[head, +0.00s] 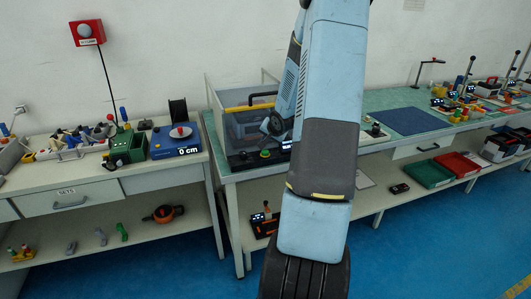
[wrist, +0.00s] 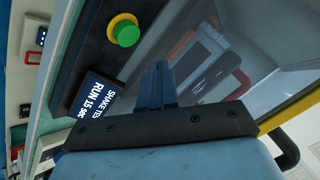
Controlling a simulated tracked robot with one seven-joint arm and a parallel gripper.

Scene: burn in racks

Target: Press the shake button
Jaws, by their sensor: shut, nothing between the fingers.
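The shake button is a green round button with a yellow collar (wrist: 126,33) on a dark control panel (wrist: 92,45) in the wrist view. In the head view the green button (head: 265,153) shows at the front of the clear-walled test box (head: 226,125). A small display (wrist: 96,98) on the panel reads "SHAKE TES", cut off, and "RUN 15 se". My gripper (wrist: 157,70) is shut and empty. Its fingertips appear below and right of the button in the wrist view, apart from it in the picture; depth is hard to tell. My arm hides part of the box in the head view.
A yellow bar (head: 248,107) crosses the box top. Right, the long bench holds a blue mat (head: 408,121). Blue floor (head: 400,235) is open in front.

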